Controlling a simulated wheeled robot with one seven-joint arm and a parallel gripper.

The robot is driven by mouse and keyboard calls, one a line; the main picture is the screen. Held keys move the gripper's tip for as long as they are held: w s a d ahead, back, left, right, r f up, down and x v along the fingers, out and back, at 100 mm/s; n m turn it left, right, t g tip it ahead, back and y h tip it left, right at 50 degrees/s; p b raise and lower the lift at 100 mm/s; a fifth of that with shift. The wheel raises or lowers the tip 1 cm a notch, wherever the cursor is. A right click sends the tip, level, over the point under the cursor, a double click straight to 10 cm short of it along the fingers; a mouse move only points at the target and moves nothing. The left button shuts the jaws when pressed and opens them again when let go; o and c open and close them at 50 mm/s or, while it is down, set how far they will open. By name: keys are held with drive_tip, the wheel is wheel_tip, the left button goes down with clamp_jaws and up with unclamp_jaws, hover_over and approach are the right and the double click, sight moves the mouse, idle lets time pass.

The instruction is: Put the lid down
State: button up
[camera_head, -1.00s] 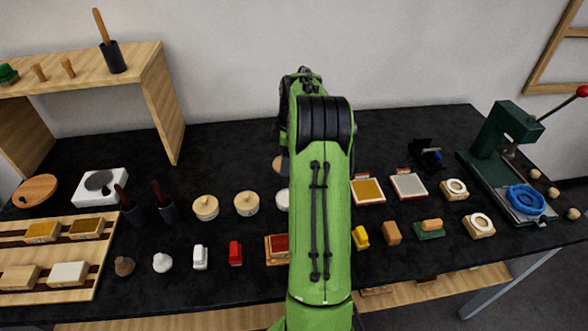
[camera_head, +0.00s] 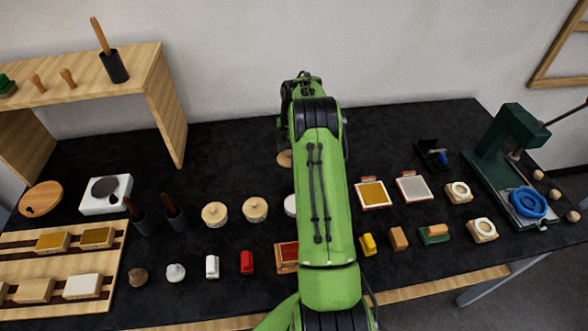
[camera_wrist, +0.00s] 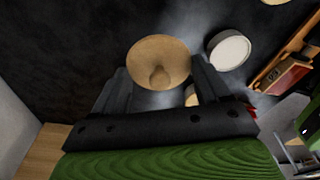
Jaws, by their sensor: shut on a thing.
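The lid (camera_wrist: 158,62) is a round, pale wooden disc with a knob at its middle. In the wrist view it sits between the two fingers of my gripper (camera_wrist: 160,68), which is shut on it with one finger at each side. In the head view only the left part of the lid (camera_head: 284,158) shows beside my green arm, over the back middle of the black table (camera_head: 235,150). My arm hides the gripper there. I cannot tell whether the lid touches the table.
A white round pot (camera_wrist: 229,50) stands close to the lid in the wrist view. Two wooden lidded pots (camera_head: 214,214) (camera_head: 255,208) stand left of it in the head view. Framed pads (camera_head: 373,194) lie to the right. The table behind the pots is mostly bare.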

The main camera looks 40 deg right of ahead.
sight(289, 179)
drive_tip(key=f, duration=0.8)
drive_tip(key=shift+s+a+f, duration=0.15)
drive_tip(key=shift+s+f, duration=0.05)
drive_tip(key=shift+f, duration=0.15)
drive_tip(key=o, duration=1)
drive_tip(key=r, duration=0.4)
drive_tip(key=d+r, duration=0.1)
drive_tip(key=r, duration=0.7)
drive_tip(key=shift+s+d, duration=0.15)
drive_tip(key=shift+d, duration=0.05)
drive_tip(key=a+r+m+t, duration=0.1)
drive_tip(key=a+r+m, duration=0.3)
drive_tip(key=a+r, duration=0.8)
drive_tip(key=s+a+r+m+t+h, duration=0.15)
drive_tip(key=s+a+r+m, duration=0.25)
drive_tip(key=s+a+r, duration=0.55)
drive_tip(key=s+a+m+t, duration=0.1)
drive_tip(key=s+a+m, duration=0.1)
drive_tip(key=s, duration=0.3)
drive_tip(key=s+a+f+m+t, duration=0.1)
drive_tip(key=s+a+m, duration=0.2)
drive_tip(key=s+a, duration=0.1)
drive_tip(key=s+a+f+m+t, duration=0.1)
drive_tip(key=s+a+m, duration=0.1)
drive_tip(key=s+a, duration=0.2)
drive_tip(key=shift+s+f+m, duration=0.15)
drive_tip(key=shift+s+m, duration=0.15)
drive_tip(key=shift+s, duration=1.3)
